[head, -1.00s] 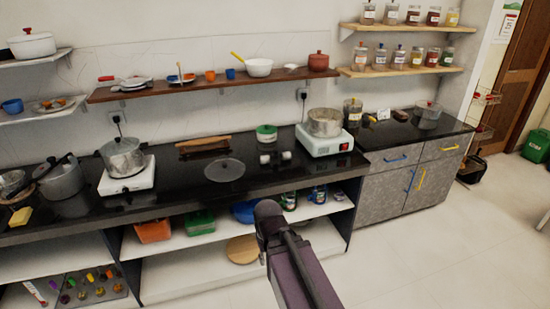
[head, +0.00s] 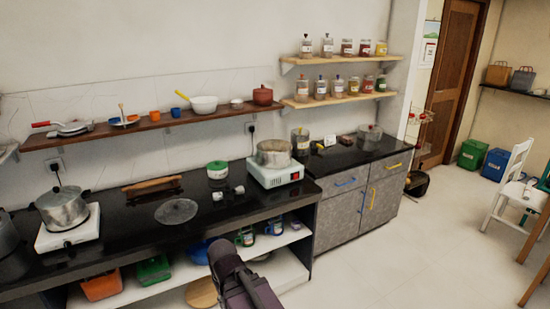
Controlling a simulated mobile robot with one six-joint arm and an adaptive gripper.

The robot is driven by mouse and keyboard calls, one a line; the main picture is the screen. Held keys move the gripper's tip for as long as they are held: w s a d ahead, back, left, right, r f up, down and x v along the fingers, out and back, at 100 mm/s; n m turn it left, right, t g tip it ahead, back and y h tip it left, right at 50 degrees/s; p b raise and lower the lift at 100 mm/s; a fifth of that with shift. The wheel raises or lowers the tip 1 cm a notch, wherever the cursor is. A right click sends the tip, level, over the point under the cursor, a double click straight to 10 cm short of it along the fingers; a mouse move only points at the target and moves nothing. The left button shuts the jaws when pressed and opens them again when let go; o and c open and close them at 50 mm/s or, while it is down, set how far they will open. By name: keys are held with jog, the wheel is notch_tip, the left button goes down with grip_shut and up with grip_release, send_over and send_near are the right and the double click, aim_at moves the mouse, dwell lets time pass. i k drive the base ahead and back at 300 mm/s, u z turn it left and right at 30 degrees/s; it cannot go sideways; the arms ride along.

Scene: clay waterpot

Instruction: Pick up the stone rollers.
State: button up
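No thing in the head view is clearly recognisable as stone rollers. Two small pale pieces, one on the left (head: 217,196) and one on the right (head: 240,190), lie on the black counter (head: 118,222); they are too small to identify. A brown rolling pin (head: 152,184) lies on a dark board or stand behind a round grey plate or lid (head: 176,211). My dark purple arm rises from the bottom edge, in front of the lower shelf. My gripper's fingers do not show.
A steel pot (head: 274,153) stands on a white stove at the counter's right; another pot (head: 63,208) stands on a stove at left. A green-lidded container (head: 217,170) stands between. Open floor lies at right, before a white chair (head: 507,195).

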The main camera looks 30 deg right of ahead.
aim_at(238, 191)
jog(key=k, duration=0.65)
jog(key=z, duration=0.8)
jog(key=i, duration=2.1)
jog(key=u, duration=0.6)
